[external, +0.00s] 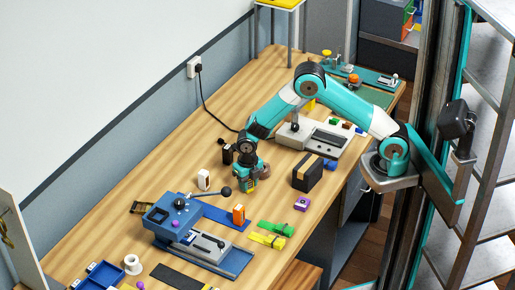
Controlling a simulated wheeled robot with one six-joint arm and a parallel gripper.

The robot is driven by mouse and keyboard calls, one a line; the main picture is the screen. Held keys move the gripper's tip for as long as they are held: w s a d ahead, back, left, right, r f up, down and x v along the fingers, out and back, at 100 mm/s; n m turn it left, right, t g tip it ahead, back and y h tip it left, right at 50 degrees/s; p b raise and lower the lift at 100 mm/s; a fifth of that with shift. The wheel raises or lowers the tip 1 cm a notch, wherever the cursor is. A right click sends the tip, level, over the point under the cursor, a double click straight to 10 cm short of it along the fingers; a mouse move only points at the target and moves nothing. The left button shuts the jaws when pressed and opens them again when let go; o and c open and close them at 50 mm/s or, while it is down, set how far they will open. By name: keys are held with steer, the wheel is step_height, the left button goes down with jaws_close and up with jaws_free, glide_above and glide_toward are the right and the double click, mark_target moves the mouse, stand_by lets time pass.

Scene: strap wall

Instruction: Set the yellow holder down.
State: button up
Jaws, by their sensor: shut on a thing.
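My gripper (250,179) points down over the middle of the wooden workbench (205,160). It is shut on a small yellow holder (250,185), which shows only in part below the fingers. The fingers and wrist hide the rest of the holder. I cannot tell whether its underside touches the bench top or hangs just above it.
A black box with a tan band (307,173) stands right of my gripper. A white block (204,179) and a blue lever machine (181,214) are to the left. Orange (239,214), green (276,228), yellow (267,240) and purple (301,203) pieces lie in front. A grey machine (312,139) stands behind.

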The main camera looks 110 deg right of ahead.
steer(key=shift+f, duration=0.2)
steer(key=o, duration=1)
steer(key=shift+r, duration=0.5)
step_height(320, 180, up, 11)
steer(key=shift+a+r+b, duration=0.15)
steer(key=shift+r+b, duration=0.05)
steer(key=shift+b, duration=0.65)
steer(key=s+a+r+m+y, duration=0.1)
steer(key=s+a+r+m, duration=0.25)
steer(key=a, duration=0.45)
steer(key=s+a+r+m+y, duration=0.1)
steer(key=s+a+r+m, duration=0.15)
steer(key=s+a, duration=0.4)
steer(key=s+a+r+m, duration=0.2)
steer(key=a+r+m, duration=0.1)
steer(key=a, duration=0.6)
steer(key=s+a+m, duration=0.2)
steer(key=s, duration=0.3)
steer(key=s+a+m+y, duration=0.1)
steer(key=s+a+m, duration=0.1)
steer(key=s, duration=0.3)
steer(key=s+a+r+m+y, duration=0.1)
steer(key=s+a+m, duration=0.1)
steer(key=s+a, duration=0.2)
steer(key=shift+s+a, duration=0.25)
steer(key=shift+s, duration=0.3)
